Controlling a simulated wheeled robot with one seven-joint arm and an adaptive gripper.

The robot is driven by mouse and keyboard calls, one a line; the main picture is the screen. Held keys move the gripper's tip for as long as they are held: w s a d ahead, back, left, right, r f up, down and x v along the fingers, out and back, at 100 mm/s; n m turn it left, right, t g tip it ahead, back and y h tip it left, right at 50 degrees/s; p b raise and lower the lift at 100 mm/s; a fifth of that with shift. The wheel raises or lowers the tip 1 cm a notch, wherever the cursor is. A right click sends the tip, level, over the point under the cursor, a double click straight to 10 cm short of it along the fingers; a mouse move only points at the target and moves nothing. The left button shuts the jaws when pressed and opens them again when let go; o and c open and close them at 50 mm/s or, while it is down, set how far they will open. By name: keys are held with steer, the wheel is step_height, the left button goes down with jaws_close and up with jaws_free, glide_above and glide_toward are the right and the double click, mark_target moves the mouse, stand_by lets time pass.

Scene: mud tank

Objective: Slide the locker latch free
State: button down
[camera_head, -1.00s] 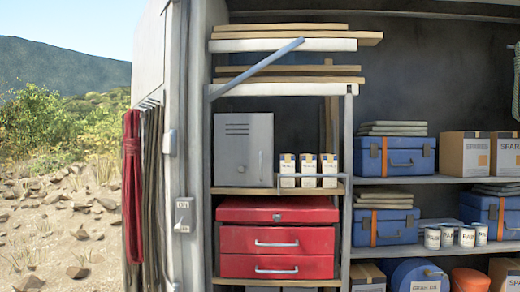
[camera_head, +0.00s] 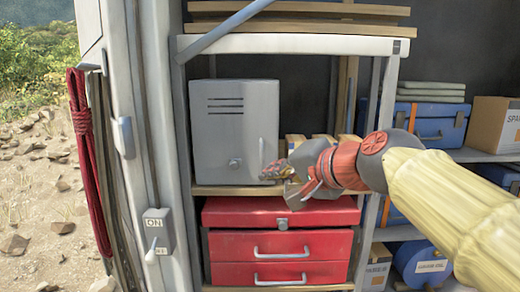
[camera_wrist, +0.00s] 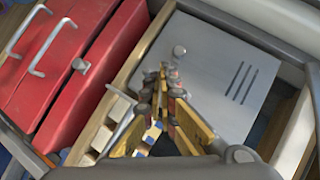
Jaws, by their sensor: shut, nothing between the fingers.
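The grey locker (camera_head: 213,132) stands on the wooden shelf, with dark vent slots near its top. A small round grey knob (camera_head: 235,163) sits low on its front. In the wrist view the locker's grey front (camera_wrist: 222,75) and the knob (camera_wrist: 179,51) lie just beyond my fingertips. My gripper (camera_head: 270,172) reaches in from the right, at the locker's lower right corner. It is shut and empty in the wrist view (camera_wrist: 163,72), apart from the knob. I cannot tell whether its tips touch the locker front. The gripper hides the lower right edge.
A red toolbox (camera_head: 280,245) is on the shelf below. A diagonal blue-grey bar (camera_head: 228,27) crosses above. The left post carries a switch (camera_head: 157,232).

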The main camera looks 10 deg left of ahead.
step_height(320, 180, up, 3)
steer(key=shift+w+f+m+t, duration=0.15)
steer(key=shift+m+t, duration=0.25)
steer(key=shift+m, duration=0.3)
steer(key=shift+w+a, duration=0.1)
steer(key=shift+w, duration=0.05)
steer(key=p, duration=0.3)
glide_toward(241, 162)
steer(key=x, duration=0.4)
steer(key=shift+w+f, duration=0.15)
steer(key=shift+w, duration=0.3)
